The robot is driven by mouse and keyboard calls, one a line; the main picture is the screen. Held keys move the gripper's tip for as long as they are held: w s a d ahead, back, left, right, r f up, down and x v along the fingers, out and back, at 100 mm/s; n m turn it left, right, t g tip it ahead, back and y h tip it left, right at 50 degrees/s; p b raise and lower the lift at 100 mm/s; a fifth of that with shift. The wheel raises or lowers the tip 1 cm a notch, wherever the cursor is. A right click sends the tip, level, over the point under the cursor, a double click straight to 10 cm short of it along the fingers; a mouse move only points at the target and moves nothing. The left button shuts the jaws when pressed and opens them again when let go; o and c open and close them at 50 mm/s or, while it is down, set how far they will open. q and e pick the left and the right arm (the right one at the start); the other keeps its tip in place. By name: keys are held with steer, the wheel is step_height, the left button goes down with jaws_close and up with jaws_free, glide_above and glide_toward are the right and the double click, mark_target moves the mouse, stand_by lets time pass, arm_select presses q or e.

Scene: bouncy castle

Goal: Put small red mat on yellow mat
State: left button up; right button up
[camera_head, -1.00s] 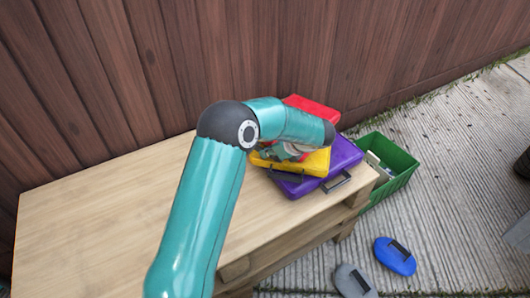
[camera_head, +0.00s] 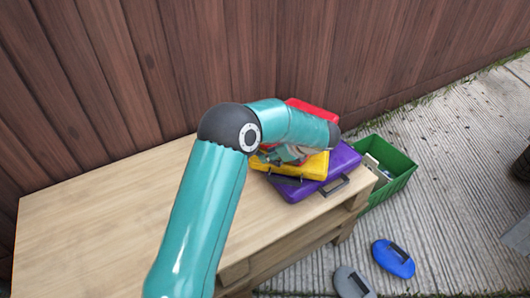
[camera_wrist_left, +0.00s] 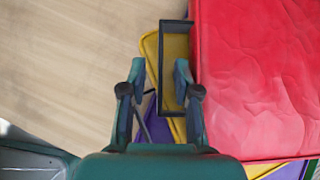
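The small red mat (camera_head: 312,106) lies on top of the yellow mat (camera_head: 316,167), partly hidden by my left arm in the head view. In the left wrist view the red mat (camera_wrist_left: 255,80) fills the right side, and its dark rectangular handle (camera_wrist_left: 163,55) sticks out to the left over the yellow mat (camera_wrist_left: 150,45). My left gripper (camera_wrist_left: 159,66) is open at this handle, its right finger overlapping the handle's opening. Whether the fingers touch the handle is unclear. In the head view the left gripper (camera_head: 284,153) is mostly hidden by its wrist. My right gripper is out of view.
A purple mat (camera_head: 345,158) lies under the yellow one on the wooden table (camera_head: 110,215). A green crate (camera_head: 400,172) stands right of the table. Blue (camera_head: 393,258) and grey (camera_head: 351,283) oval objects lie on the ground. A wooden fence (camera_head: 230,60) rises behind. The table's left is clear.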

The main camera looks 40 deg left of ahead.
arm_select(q)
steer(key=p+v, duration=0.2)
steer(key=v, duration=0.8)
steer(key=shift+p, duration=0.35)
